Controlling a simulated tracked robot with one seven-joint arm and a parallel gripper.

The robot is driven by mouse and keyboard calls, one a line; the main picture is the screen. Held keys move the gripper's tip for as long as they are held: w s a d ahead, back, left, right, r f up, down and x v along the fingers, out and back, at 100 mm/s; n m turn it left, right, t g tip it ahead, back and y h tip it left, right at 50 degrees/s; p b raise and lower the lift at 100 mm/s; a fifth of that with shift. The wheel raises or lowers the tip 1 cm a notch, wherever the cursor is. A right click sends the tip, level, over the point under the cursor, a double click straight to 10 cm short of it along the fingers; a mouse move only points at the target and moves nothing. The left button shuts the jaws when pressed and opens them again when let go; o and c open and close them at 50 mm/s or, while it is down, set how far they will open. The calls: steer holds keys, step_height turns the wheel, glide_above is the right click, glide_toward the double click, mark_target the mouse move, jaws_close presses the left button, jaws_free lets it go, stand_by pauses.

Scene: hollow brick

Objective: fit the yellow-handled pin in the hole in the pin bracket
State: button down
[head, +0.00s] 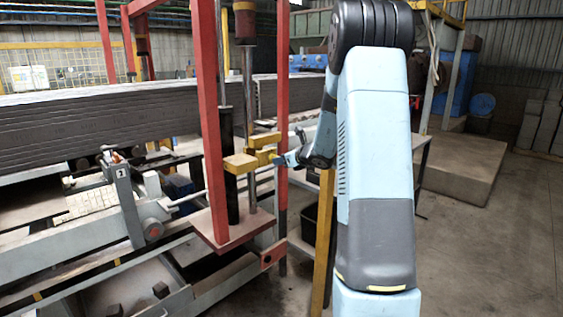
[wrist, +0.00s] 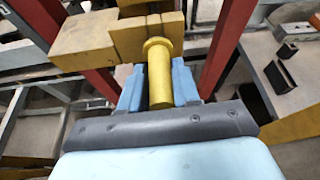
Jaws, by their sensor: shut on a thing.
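My gripper (wrist: 160,85) has its two blue fingers shut on the yellow handle of the pin (wrist: 159,60), one finger on each side of it. The handle is a yellow cylinder with a wider round end, right up against yellow blocks that look like the pin bracket (wrist: 82,42). The bracket (head: 238,163) also shows in the head view between red posts, with my gripper (head: 284,160) just to its right. The pin's shank and the hole are hidden, so I cannot tell whether the pin is in the hole.
Red posts (head: 208,120) stand close around the bracket, above a red base plate (head: 232,228). A long stack of grey sheets (head: 90,125) lies behind to the left. A yellow post (head: 323,235) stands below my wrist. The floor (head: 490,250) at right is open.

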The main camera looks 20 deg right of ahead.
steer(key=shift+w+a, duration=0.15)
steer(key=shift+w, duration=0.2)
steer(key=c, duration=0.7)
jaws_free()
steer(key=shift+c, duration=0.2)
steer(key=v, duration=1.3)
steer(key=shift+s, duration=0.25)
steer(key=shift+r, duration=0.15)
